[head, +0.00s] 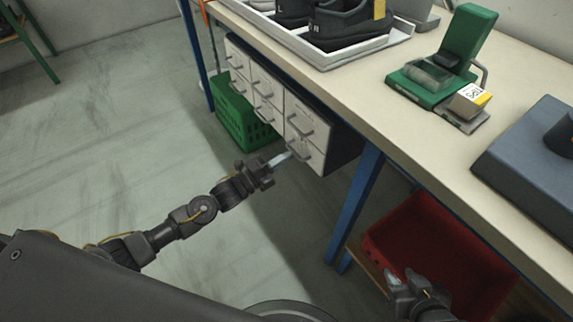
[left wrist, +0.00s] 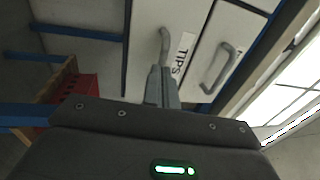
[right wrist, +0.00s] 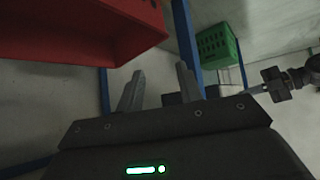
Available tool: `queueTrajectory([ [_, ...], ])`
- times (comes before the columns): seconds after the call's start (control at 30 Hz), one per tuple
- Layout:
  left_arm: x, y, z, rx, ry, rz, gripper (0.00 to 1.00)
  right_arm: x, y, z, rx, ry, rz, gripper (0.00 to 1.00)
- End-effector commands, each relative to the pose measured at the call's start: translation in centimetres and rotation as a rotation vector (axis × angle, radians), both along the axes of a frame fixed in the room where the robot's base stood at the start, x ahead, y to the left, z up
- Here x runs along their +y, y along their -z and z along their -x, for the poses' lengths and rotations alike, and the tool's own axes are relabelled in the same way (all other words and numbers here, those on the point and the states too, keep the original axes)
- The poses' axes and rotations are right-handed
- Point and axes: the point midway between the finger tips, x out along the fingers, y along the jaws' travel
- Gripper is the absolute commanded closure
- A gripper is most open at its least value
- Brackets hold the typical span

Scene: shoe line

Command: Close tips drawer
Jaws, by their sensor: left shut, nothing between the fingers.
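The tips drawer (head: 306,155) is the lower right drawer of a white drawer unit under the bench. Its front, with a "TIPS" label (left wrist: 182,54) and a grey bar handle (left wrist: 165,46), faces my left wrist camera. The front looks about level with the drawer above; a small gap is hard to judge. My left gripper (head: 285,158) is shut and empty. Its fingertips (left wrist: 160,72) are at the drawer front beside the handle's end; I cannot tell whether they touch. My right gripper (head: 406,284) is open and empty, low by the red crate; it also shows in its wrist view (right wrist: 158,84).
A red crate (head: 392,243) sits on a low shelf beyond a blue bench leg (head: 354,205). A green crate (head: 232,122) stands behind the drawer unit. The bench top (head: 420,128) holds a shoe tray (head: 345,61) and a green device (head: 462,45). The floor at left is clear.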

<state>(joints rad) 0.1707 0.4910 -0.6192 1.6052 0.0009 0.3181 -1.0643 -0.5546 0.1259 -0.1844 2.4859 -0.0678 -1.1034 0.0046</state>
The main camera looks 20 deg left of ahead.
Motion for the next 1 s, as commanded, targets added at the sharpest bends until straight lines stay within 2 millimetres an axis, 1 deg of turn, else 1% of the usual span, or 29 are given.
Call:
queueTrajectory([
  [0.47, -0.3, -0.2, -0.6, -0.003, -0.003, 0.001, 1.0, 0.1, -0.1, -0.2, -0.008, -0.002, -0.002, 0.64],
  [0.63, 0.0, -0.1, -0.2, -0.003, 0.001, 0.001, 1.0, 0.1, -0.1, -0.1, 0.001, -0.001, 0.0, 0.64],
  [0.73, 1.0, 0.2, 0.7, -0.002, 0.001, 0.0, 1.0, -0.2, 0.0, 0.2, 0.02, 0.006, 0.005, 0.64],
  [0.83, 2.4, 0.6, 1.9, -0.001, 0.0, -0.001, 1.0, -0.6, 0.3, 0.5, 0.052, 0.014, 0.015, 0.64],
  [0.9, 3.7, 1.0, 3.2, 0.0, -0.002, -0.001, 1.0, -0.8, 0.6, 1.0, 0.078, 0.02, 0.021, 0.64],
  [1.0, 4.9, 1.5, 4.9, 0.001, 0.004, -0.002, 1.0, -1.1, 0.9, 1.3, 0.103, 0.026, 0.029, 0.64],
])
